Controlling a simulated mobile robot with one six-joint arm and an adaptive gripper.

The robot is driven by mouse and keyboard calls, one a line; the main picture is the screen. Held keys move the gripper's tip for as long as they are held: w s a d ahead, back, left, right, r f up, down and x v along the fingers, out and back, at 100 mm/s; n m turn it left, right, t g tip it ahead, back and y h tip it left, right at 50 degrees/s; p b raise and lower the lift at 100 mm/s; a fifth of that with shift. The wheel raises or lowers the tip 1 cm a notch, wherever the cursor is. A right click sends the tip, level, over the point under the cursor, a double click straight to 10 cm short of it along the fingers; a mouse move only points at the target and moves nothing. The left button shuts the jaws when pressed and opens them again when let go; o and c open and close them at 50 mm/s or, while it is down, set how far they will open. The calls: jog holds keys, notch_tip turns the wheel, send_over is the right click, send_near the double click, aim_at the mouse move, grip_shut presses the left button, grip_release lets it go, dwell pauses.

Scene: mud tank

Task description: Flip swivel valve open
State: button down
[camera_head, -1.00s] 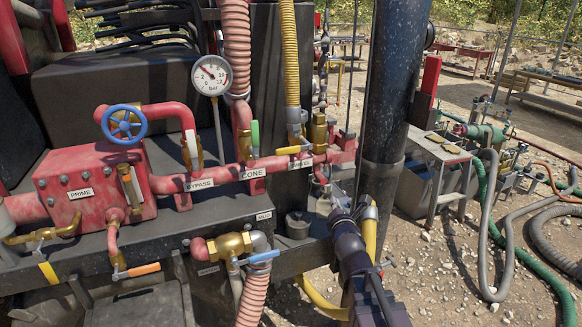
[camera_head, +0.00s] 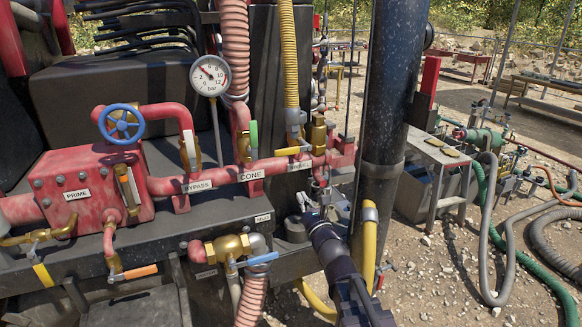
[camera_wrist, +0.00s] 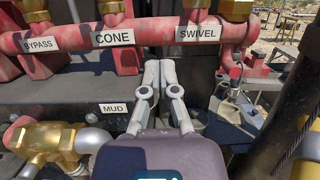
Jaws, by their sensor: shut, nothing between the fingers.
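The swivel valve is a brass body (camera_head: 318,136) on the red pipe, beside the SWIVEL label (camera_head: 300,166). Its yellow handle (camera_head: 288,151) lies about level, pointing left from the body. In the wrist view the SWIVEL label (camera_wrist: 198,33) is at upper centre, with a brass body (camera_wrist: 237,8) cut off at the top edge; the handle there is mostly out of frame. My gripper (camera_head: 303,200) is below the pipe, apart from the handle. In the wrist view the fingers (camera_wrist: 160,66) are together and empty, pointing up between the CONE and SWIVEL labels.
The red pipe also carries a green-handled valve (camera_head: 254,137) near the CONE label (camera_head: 251,175). A yellow ribbed hose (camera_head: 290,50) rises above the swivel handle. A thick dark post (camera_head: 390,90) stands to the right. A blue-handled brass valve (camera_head: 232,247) sits lower left.

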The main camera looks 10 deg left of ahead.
aim_at(294, 151)
jog(key=w+a+r+p, duration=0.5)
jog(key=w+r+p, duration=0.1)
jog(key=w, duration=0.2)
jog(key=shift+a+r, duration=0.2)
dwell(0.7)
jog(key=shift+d+r+p, duration=0.15)
jog(key=shift+d+p, duration=0.05)
jog(key=shift+p, duration=0.1)
dwell(0.3)
jog(key=shift+m, duration=0.3)
